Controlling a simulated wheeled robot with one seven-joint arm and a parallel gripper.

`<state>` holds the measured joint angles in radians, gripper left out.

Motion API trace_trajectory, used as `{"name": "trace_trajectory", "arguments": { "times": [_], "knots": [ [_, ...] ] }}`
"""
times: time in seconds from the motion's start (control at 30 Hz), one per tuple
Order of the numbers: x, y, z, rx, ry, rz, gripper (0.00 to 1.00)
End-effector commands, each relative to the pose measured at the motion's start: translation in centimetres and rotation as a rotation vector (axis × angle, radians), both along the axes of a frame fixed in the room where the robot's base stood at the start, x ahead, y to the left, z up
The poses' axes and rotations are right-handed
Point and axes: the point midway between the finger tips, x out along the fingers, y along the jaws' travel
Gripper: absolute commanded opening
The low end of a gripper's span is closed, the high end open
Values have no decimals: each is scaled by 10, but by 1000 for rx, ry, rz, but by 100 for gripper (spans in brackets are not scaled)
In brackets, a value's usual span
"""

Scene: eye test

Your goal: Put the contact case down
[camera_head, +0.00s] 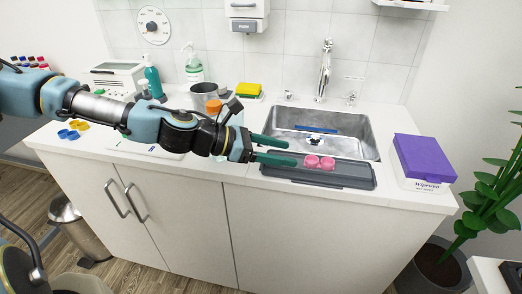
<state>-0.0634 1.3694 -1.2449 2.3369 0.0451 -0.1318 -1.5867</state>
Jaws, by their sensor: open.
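A pink contact case (319,162) with two round lids rests on a dark grey tray (345,178) at the front of the counter. My gripper (287,152) reaches in from the left with its two green fingers apart. It is open, and its fingertips are just left of the contact case. I cannot tell whether a fingertip touches the case.
A sink (345,132) with a blue strip in it lies behind the tray. A purple-topped box (424,160) stands to the right. Bottles, a metal cup (205,95) and a yellow sponge (249,89) are behind my arm. The counter's front edge is close to the tray.

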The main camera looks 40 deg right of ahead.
Motion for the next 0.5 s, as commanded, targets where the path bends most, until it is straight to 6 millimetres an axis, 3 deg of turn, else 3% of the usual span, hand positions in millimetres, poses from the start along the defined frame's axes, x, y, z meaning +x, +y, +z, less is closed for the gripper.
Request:
{"name": "trace_trajectory", "arguments": {
  "times": [0.2,0.5],
  "knots": [
    [20,32,13,1,-1,3,68],
    [29,49,23,0,0,0,68]
  ]
}}
